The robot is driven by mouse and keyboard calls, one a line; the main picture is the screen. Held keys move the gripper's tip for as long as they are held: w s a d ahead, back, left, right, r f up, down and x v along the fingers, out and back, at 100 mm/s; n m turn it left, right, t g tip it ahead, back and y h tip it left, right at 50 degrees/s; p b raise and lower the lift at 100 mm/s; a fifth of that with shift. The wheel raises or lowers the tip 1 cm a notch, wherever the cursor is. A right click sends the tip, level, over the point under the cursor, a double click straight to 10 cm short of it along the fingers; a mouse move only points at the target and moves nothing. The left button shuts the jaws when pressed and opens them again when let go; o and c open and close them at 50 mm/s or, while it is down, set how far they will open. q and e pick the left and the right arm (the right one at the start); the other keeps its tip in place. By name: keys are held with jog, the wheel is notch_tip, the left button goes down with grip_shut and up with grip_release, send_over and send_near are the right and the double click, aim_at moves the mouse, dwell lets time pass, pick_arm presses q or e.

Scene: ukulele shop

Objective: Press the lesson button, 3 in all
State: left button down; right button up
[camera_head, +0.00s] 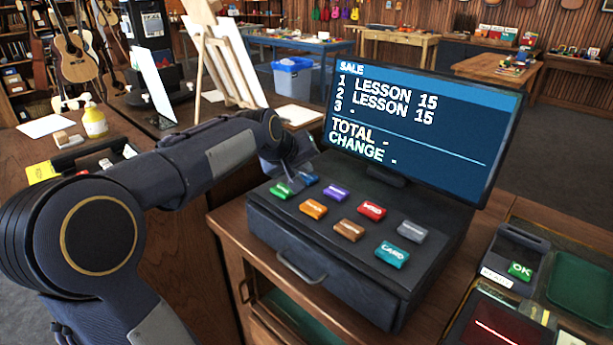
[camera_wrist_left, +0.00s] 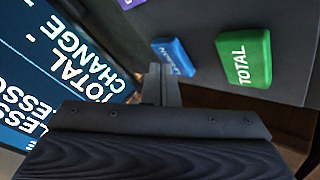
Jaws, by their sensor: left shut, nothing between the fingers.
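The blue button (camera_head: 308,179) sits at the back left of the dark register's sloped top. It also shows in the left wrist view (camera_wrist_left: 173,57), where its white label is too small to read surely. My left gripper (camera_head: 290,176) is shut and empty, with its fingertips close beside the blue button in the left wrist view (camera_wrist_left: 160,75). I cannot tell whether they touch it. The screen (camera_head: 420,130) reads SALE, with LESSON 15 on lines 1 and 2, a dash on line 3, and dashes after TOTAL and CHANGE. My right gripper is out of view.
A green TOTAL button (camera_head: 281,190) lies close to the blue one. Purple (camera_head: 336,192), orange (camera_head: 313,209), red (camera_head: 372,211), brown (camera_head: 349,229), grey (camera_head: 412,231) and teal CARD (camera_head: 392,256) buttons share the register top (camera_head: 290,222). A card terminal (camera_head: 510,262) stands at right.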

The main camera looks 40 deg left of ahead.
aim_at(304, 178)
pick_arm(q)
jog(key=shift+f, duration=0.4)
jog(key=shift+r, duration=0.1)
dwell(0.4)
jog(key=shift+r+p, duration=0.55)
jog(key=shift+r, duration=0.3)
notch_tip(304, 178, up, 5)
jog(key=p, duration=0.4)
dwell(0.6)
